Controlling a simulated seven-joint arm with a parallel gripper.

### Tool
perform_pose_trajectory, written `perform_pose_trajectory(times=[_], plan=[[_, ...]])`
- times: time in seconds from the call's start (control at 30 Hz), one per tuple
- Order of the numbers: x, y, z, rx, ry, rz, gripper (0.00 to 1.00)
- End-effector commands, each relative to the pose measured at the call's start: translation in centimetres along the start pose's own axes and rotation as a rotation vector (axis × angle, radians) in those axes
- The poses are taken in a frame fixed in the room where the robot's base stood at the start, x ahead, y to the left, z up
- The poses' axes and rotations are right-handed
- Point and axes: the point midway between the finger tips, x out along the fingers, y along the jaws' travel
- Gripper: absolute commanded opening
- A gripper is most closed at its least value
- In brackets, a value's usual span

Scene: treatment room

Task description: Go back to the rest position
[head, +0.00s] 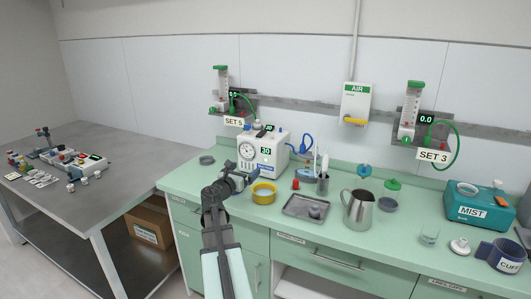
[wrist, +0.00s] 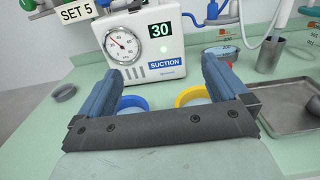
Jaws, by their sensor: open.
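My gripper (head: 234,181) is above the green counter (head: 190,184), in front of the suction unit (head: 262,151). In the wrist view my gripper (wrist: 165,88) has its two blue fingers wide apart with nothing between them. The white suction unit (wrist: 143,45) reads 30 and stands beyond the fingers. A yellow-rimmed dish (head: 264,193) sits just right of my gripper in the head view. The yellow dish (wrist: 193,97) and a blue-rimmed dish (wrist: 131,103) are partly hidden behind my fingers in the wrist view.
A metal tray (head: 297,210), a steel jug (head: 358,209) and a cup of tools (head: 322,184) stand to the right. Farther right are a teal MIST box (head: 478,206) and a CUFF mug (head: 504,254). A grey dish (head: 207,160) is at the left. A grey table (head: 100,198) stands left of the counter.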

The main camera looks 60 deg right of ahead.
Motion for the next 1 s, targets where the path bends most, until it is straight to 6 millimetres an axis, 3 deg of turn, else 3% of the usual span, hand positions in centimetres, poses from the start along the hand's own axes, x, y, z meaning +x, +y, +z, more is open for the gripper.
perform_pose_trajectory(times=[0.5,0.67,1.0], plan=[[8.1,0.1,0.0,0.004,0.001,-0.002,1.00],[9.1,0.0,0.0,0.004,0.001,-0.002,1.00],[9.1,0.0,0.0,0.004,0.001,-0.002,1.00]])
